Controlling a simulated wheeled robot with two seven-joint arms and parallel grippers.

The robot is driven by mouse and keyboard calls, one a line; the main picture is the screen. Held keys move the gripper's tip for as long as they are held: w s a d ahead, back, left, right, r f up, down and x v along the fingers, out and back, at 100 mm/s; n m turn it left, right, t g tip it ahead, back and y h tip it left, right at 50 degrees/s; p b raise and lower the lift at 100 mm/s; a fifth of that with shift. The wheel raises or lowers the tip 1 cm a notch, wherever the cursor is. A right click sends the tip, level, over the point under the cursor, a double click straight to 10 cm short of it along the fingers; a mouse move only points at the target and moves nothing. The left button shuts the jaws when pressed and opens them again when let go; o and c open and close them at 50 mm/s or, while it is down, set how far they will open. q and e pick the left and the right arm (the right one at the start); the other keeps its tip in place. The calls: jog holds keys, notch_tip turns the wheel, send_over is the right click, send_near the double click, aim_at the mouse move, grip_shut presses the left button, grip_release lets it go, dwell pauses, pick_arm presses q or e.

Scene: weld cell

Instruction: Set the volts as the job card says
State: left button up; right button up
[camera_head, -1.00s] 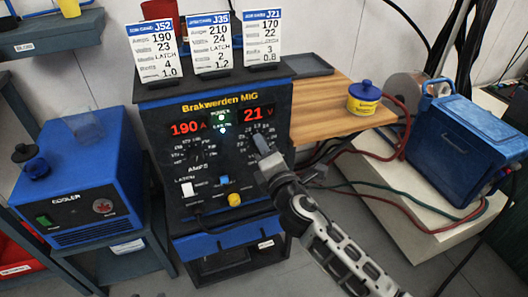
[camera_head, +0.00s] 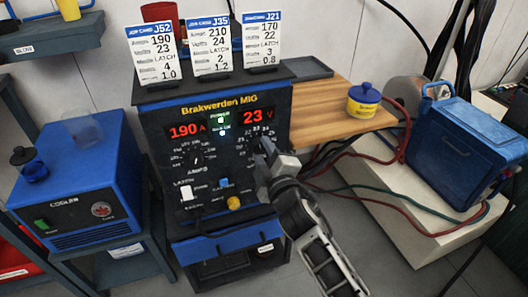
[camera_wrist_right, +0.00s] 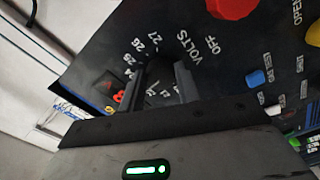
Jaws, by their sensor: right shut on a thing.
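The Brakwerden MIG welder (camera_head: 160,118) stands mid-view in the head view. Its red displays read 190 A (camera_head: 186,130) and 23 V (camera_head: 257,116). My right gripper (camera_head: 265,152) is at the volts dial on the right of the panel. In the wrist view its fingers (camera_wrist_right: 165,82) straddle the volts knob (camera_wrist_right: 162,90) and are shut on it; the gripper hides most of the knob. Three job cards stand on top: J52 (camera_head: 153,53) lists 190 and 23, J35 (camera_head: 209,46) lists 210 and 24, J21 (camera_head: 261,42) lists 170 and 22. My left gripper is out of view.
The amps dial (camera_head: 196,156) is left of the volts dial. A white switch (camera_head: 187,193), blue button (camera_head: 224,183) and yellow knob (camera_head: 234,202) sit below. The blue cooler (camera_head: 80,185) is at left. A wooden shelf (camera_head: 325,112) holds a blue-lidded yellow pot (camera_head: 363,100).

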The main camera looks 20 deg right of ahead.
jog(key=shift+m, duration=0.4)
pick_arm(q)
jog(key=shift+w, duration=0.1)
pick_arm(e)
jog(key=o, duration=1)
jog(key=shift+c, duration=0.2)
